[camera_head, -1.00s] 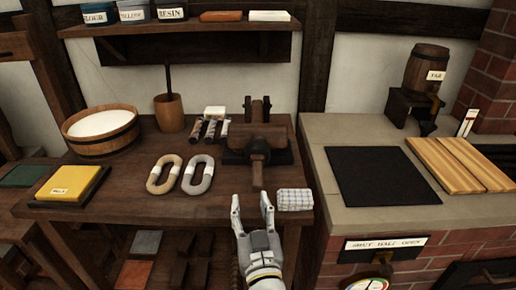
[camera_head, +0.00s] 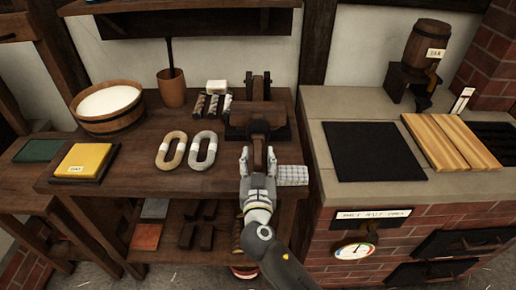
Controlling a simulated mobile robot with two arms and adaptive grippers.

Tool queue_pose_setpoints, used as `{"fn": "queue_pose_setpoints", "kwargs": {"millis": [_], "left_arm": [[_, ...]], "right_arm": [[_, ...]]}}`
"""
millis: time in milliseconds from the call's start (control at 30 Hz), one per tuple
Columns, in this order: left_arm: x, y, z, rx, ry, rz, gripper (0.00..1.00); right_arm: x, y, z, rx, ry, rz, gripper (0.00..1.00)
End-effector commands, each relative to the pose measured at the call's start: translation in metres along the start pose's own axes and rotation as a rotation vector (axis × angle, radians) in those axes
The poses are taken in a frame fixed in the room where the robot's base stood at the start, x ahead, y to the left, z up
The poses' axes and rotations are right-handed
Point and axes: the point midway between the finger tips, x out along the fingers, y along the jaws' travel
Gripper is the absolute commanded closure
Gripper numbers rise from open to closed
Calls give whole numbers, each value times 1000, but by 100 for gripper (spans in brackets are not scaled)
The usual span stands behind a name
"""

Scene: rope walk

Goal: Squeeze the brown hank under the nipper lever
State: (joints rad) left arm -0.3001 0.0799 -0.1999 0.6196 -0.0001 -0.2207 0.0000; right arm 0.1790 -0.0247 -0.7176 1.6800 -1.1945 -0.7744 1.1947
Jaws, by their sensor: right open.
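The brown hank (camera_head: 163,149), a tan oval ring with a pale band, lies flat on the wooden bench, left of the nipper. The nipper (camera_head: 238,128) is a dark wooden block device at the back of the bench. Its lever (camera_head: 258,149) points toward the front edge. No hank is visible under it, though its inside is hidden. My right gripper (camera_head: 258,156) is open at the lever's front end, with one finger on each side of it. I cannot tell whether the fingers touch it. My left gripper is not in view.
A grey hank (camera_head: 194,150) lies right of the brown one. A checked cloth (camera_head: 292,175) lies right of my gripper. The front middle of the bench is clear.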

Motion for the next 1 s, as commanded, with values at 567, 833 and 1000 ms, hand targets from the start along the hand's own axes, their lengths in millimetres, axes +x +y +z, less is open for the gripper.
{"fn": "queue_pose_setpoints", "kwargs": {"millis": [567, 833, 1000], "left_arm": [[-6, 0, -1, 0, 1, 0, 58], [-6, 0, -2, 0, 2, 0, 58], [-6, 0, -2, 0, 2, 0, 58]], "right_arm": [[30, 0, 0, 2, -1, 0, 55], [30, 0, 0, 1, 0, 0, 82], [29, 0, 0, 1, 0, 0, 100]]}}
